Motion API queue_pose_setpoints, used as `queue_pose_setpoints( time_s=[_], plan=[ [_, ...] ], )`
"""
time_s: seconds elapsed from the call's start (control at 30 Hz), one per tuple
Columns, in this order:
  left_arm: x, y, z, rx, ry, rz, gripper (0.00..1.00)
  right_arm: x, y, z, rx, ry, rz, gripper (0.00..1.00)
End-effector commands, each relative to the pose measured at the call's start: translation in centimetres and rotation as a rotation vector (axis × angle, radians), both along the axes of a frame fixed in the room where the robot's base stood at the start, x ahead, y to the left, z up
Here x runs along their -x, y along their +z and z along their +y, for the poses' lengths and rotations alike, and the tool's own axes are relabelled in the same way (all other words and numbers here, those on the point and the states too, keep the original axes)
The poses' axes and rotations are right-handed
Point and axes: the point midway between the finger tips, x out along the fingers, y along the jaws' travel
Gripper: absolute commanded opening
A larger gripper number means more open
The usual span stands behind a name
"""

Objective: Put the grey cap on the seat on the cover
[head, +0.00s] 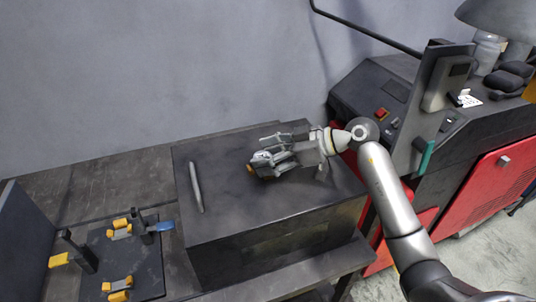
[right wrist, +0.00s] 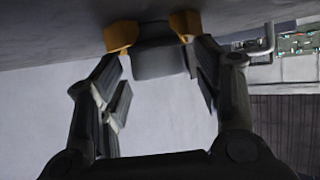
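A grey block (right wrist: 158,58), apparently the grey cap, shows between two orange blocks (right wrist: 122,36) at the top of the right wrist view. I cannot tell whether it is seated there. In the head view only a bit of orange (head: 250,168) shows at the fingertips; my gripper hides the rest. The dark box-like cover (head: 225,222) lies beneath, with a pale bar (head: 197,187) on its top. My right gripper (head: 262,164) is low over the cover. Its fingers (right wrist: 162,88) are spread, with a gap between them, just short of the grey block. My left gripper is out of view.
A dark plate (head: 97,252) with orange-and-grey pieces (head: 119,229) and upright black clamps (head: 78,250) lies on the bench (head: 60,192) at left. A red and black machine (head: 460,190) stands at right, near my right arm. A wall is behind.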

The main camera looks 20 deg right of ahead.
Motion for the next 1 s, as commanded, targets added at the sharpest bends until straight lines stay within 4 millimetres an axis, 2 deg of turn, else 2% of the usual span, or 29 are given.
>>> queue_pose_setpoints(
  time_s=[0.3,0.37,0.8,1.0],
  plan=[
    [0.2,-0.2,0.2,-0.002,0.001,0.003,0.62,0.0,0.3,0.0,-0.001,0.000,-0.002,0.61],
    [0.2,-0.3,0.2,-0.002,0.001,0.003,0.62,0.2,0.5,-0.5,0.001,-0.002,-0.002,0.61],
    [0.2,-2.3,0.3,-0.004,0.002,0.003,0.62,4.3,4.0,-7.1,0.003,-0.003,-0.001,0.61],
    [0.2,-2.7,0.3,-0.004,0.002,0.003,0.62,5.4,5.2,-8.8,0.001,0.000,-0.001,0.61]
  ],
)
